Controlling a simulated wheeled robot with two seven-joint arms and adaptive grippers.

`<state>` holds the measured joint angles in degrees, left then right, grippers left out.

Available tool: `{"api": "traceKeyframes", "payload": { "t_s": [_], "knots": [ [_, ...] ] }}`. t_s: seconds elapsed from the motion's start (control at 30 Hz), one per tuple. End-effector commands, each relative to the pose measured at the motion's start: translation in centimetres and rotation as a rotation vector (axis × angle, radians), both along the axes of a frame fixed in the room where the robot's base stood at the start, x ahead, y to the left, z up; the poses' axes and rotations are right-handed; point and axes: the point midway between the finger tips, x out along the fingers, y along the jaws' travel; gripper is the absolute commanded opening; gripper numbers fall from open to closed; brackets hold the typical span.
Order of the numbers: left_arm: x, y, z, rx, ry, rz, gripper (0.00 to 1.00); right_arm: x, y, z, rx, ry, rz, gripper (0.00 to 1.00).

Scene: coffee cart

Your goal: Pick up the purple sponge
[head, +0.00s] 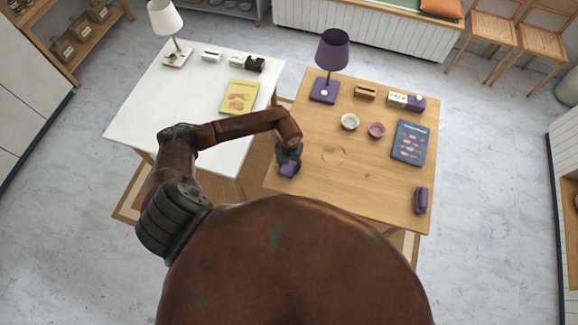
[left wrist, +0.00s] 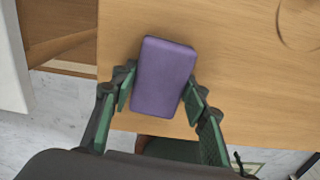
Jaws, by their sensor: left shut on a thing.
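The purple sponge (left wrist: 163,78) is a rounded block between the two green-padded fingers of my left gripper (left wrist: 158,98) in the left wrist view. The fingers are shut on its sides. In the head view my left gripper (head: 288,160) is over the left front edge of the wooden table (head: 330,190), with the sponge (head: 288,170) showing at its tip. I cannot tell whether the sponge touches the tabletop. My right gripper is not in view.
A purple lamp (head: 331,58), a white bowl (head: 349,121), a pink bowl (head: 376,130), a blue book (head: 409,142) and a dark purple object (head: 421,200) stand on the wooden table. A white table (head: 195,105) is close on the left. The wooden table's front middle is clear.

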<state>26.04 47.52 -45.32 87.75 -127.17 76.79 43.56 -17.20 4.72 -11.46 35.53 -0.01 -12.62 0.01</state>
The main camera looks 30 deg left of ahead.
Motion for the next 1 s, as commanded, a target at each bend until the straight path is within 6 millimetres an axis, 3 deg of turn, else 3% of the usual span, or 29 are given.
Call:
{"api": "traceKeyframes", "payload": {
  "t_s": [0.37,0.57,0.83,1.0],
  "knots": [
    [0.1,0.0,0.4,-0.001,-0.001,0.0,0.25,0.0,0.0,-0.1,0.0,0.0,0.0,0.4],
    [0.2,0.0,2.9,0.001,-0.005,-0.002,0.25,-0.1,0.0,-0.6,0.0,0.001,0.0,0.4],
    [-4.8,1.6,9.0,0.003,-0.003,-0.003,0.25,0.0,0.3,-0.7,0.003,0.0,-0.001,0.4],
    [-8.9,2.9,10.7,0.004,0.001,-0.001,0.25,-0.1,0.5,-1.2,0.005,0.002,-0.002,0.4]
  ]
}}
